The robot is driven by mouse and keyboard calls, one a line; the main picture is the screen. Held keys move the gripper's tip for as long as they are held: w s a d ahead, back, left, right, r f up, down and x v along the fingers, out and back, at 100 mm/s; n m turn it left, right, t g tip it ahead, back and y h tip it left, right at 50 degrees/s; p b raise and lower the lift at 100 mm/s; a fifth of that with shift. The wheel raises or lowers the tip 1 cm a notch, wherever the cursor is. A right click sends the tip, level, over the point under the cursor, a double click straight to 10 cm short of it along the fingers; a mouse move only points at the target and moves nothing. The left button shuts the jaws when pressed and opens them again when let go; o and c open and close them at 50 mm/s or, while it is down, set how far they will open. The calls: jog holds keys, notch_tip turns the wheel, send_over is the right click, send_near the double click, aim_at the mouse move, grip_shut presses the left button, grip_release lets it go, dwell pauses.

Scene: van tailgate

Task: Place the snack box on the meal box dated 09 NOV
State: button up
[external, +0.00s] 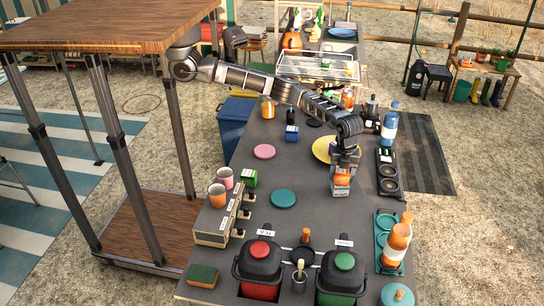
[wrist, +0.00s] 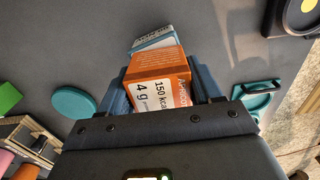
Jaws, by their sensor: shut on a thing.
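My gripper (external: 344,168) is shut on an orange snack box (external: 342,179). In the wrist view the snack box (wrist: 160,72) sits between the dark fingers (wrist: 165,88), its label showing "150 kcal" and "4 g". A pale box with a printed label (wrist: 152,38) shows just past the snack box, partly hidden by it; its print is too small to read surely. In the external view this pale box (external: 341,190) shows directly below the snack box. I cannot tell whether the two touch. A blue box (external: 291,132) and a green box (external: 250,178) stand elsewhere on the counter.
A teal disc (external: 284,198) and a pink disc (external: 264,151) lie left of my gripper. A yellow plate (external: 323,149) lies behind it.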

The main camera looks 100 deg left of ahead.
jog(key=o, duration=1.1)
jog(key=shift+f, duration=0.1)
notch_tip(320, 180, up, 12)
